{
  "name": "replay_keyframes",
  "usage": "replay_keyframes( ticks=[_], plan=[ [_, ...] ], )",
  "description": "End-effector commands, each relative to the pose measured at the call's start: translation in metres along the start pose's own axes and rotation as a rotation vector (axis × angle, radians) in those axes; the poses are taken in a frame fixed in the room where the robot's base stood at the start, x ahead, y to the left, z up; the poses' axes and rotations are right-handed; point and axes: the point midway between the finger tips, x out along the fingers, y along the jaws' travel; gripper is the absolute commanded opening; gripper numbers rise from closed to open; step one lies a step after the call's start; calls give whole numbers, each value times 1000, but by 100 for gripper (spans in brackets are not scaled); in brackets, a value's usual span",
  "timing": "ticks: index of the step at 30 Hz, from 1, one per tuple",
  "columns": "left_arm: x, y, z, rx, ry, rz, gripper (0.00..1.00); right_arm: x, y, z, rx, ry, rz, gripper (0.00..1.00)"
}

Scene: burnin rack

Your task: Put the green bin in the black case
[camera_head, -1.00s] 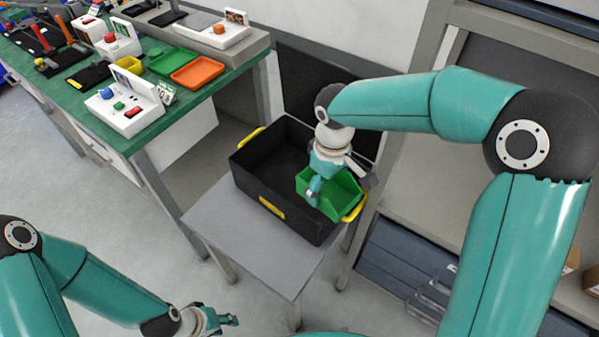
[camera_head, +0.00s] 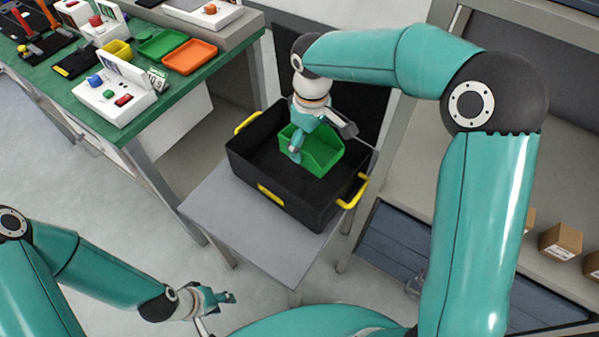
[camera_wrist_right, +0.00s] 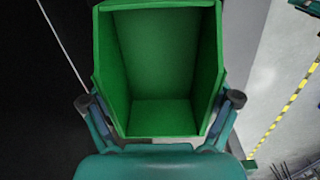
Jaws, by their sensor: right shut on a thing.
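The green bin (camera_head: 322,152) is an open-fronted box, in the head view over the middle and back right of the black case (camera_head: 300,209). The case is open, with yellow handles, on a small grey table. My right gripper (camera_head: 297,150) is shut on the bin's left side. In the right wrist view the empty bin (camera_wrist_right: 160,60) fills the middle, between the fingers of my right gripper (camera_wrist_right: 156,112). I cannot tell whether the bin touches the case floor. My left gripper (camera_head: 222,298) is low at the lower left, away from the case; its finger gap is unclear.
The grey table (camera_head: 225,222) has free room in front of the case. A green workbench (camera_head: 60,75) at the left holds trays, switch boxes and tools. A shelf rack with cardboard boxes (camera_head: 561,242) stands at the right.

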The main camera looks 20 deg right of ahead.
Motion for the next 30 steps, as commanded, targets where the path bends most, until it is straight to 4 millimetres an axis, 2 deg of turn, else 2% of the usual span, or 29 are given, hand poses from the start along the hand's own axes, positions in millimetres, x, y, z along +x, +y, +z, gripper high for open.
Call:
replay_keyframes(
  ticks=[1, 4, 8, 11, 14, 24, 30],
  plan=[
    [1, 0, 0, 0, 0, 0, 40, -3, 1, -11, -7, 2, 0, 51],
    [1, 0, 0, 0, 0, 0, 40, -8, 3, -26, -22, 2, -1, 51],
    [2, -1, 0, 0, 0, 0, 40, -9, 4, -36, -33, 1, -4, 51],
    [3, -1, 0, 0, 0, 0, 40, 1, 4, -37, -36, -2, -5, 51],
    [6, -2, 0, 0, 0, 0, 40, 22, 3, -37, -36, -5, -7, 51],
    [12, -4, 0, 0, 0, 0, 40, 111, 3, -37, -35, -3, -6, 51],
    [13, -5, 0, 0, 0, 0, 40, 140, 3, -37, -35, -1, -5, 51]
  ],
)
